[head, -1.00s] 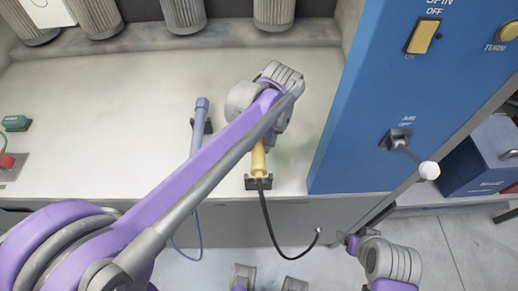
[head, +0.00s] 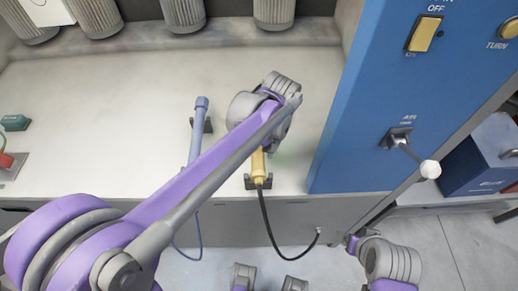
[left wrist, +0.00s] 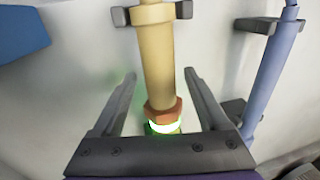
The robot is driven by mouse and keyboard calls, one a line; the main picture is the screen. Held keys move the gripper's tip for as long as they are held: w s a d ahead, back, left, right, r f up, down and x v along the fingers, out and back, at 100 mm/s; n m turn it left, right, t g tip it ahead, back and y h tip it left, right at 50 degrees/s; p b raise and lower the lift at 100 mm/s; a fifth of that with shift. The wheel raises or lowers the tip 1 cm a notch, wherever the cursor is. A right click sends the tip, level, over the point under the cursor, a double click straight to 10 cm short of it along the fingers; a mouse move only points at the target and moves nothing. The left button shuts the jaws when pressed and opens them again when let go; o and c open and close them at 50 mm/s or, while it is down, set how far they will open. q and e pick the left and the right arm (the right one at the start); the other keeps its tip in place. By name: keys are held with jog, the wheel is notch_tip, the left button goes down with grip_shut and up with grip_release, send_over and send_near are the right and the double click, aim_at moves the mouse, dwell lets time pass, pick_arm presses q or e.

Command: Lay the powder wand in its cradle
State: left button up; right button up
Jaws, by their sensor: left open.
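The yellow powder wand (head: 257,164) lies at the bench's front edge, its near end at a dark cradle bracket (head: 250,183) and a black hose running from it. My left wrist covers its far part in the head view. In the left wrist view the wand (left wrist: 158,70) runs between the fingers of my left gripper (left wrist: 160,76), which is open with a gap on both sides. The cradle bracket (left wrist: 122,16) flanks the wand there. An orange collar (left wrist: 163,110) and a glowing green ring show at the wand's end near the palm.
A blue wand (head: 200,117) lies in its own dark bracket to the left; it shows at right in the left wrist view (left wrist: 268,75). A blue control panel (head: 370,90) with a white-knobbed lever (head: 430,169) stands close on the right. Grey ribbed cylinders (head: 184,12) hang behind.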

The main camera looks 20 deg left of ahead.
pick_arm(q)
notch_tip(320, 180, up, 11)
jog(key=d+p, duration=0.2)
jog(key=s+a+f+m+t+h, duration=0.1)
jog(key=s+a+f+m+t, duration=0.2)
jog(key=s+f, duration=0.45)
jog(key=s+a+f+t+h, duration=0.1)
jog(key=s+a+f+t, duration=0.1)
jog(key=s+a+f, duration=0.6)
notch_tip(320, 180, up, 9)
jog(key=d+t+p, duration=0.1)
jog(key=d+p, duration=0.1)
jog(key=p, duration=0.4)
jog(key=shift+w+d+f, duration=0.2)
jog(key=shift+w, duration=0.15)
jog(key=shift+w, duration=0.15)
